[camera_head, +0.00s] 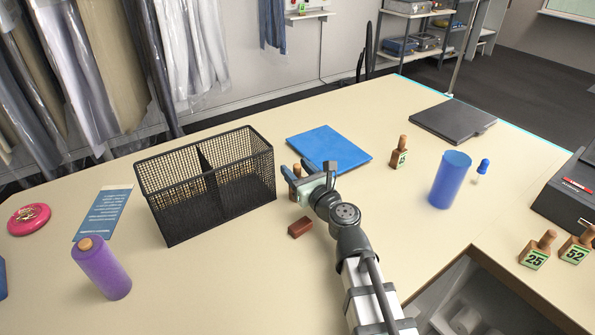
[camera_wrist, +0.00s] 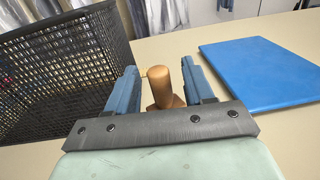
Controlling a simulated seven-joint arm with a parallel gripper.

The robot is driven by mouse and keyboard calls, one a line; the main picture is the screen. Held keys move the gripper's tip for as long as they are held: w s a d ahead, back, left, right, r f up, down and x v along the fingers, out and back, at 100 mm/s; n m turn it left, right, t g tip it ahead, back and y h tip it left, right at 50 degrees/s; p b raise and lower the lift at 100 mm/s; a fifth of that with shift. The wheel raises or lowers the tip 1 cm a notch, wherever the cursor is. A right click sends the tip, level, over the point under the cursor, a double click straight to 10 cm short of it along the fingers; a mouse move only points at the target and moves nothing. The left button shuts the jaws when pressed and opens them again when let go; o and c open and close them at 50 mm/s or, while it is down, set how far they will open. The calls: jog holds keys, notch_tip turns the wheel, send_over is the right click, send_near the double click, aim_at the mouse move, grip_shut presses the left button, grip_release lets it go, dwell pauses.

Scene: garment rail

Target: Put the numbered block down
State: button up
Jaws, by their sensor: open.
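A numbered block with a wooden knob (camera_wrist: 160,82) stands between the two fingers of my gripper (camera_wrist: 160,70) in the wrist view. The fingers are open, with a gap on either side of the knob. In the head view the block's knob (camera_head: 297,170) shows between the jaws, just right of the black mesh basket (camera_head: 222,203). The block's lower part and number are mostly hidden by my gripper. It appears upright at the table; its contact with the tabletop is hidden.
A blue board (camera_head: 329,149) lies behind my gripper and a small red-brown block (camera_head: 300,227) in front. Another numbered block (camera_head: 399,155) and a blue cylinder (camera_head: 450,180) stand to the right. A purple spool (camera_head: 103,268) stands left.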

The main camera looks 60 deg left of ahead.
jog(key=d, duration=0.7)
jog(key=shift+s+d, duration=0.25)
jog(key=shift+s, duration=0.05)
jog(key=shift+a+f, duration=0.2)
jog(key=shift+a, duration=0.05)
jog(key=shift+w+a, duration=0.15)
jog(key=shift+a, duration=1.7)
jog(key=shift+w+a, duration=0.15)
jog(key=shift+a, duration=1.7)
jog(key=shift+c, duration=0.3)
grip_shut()
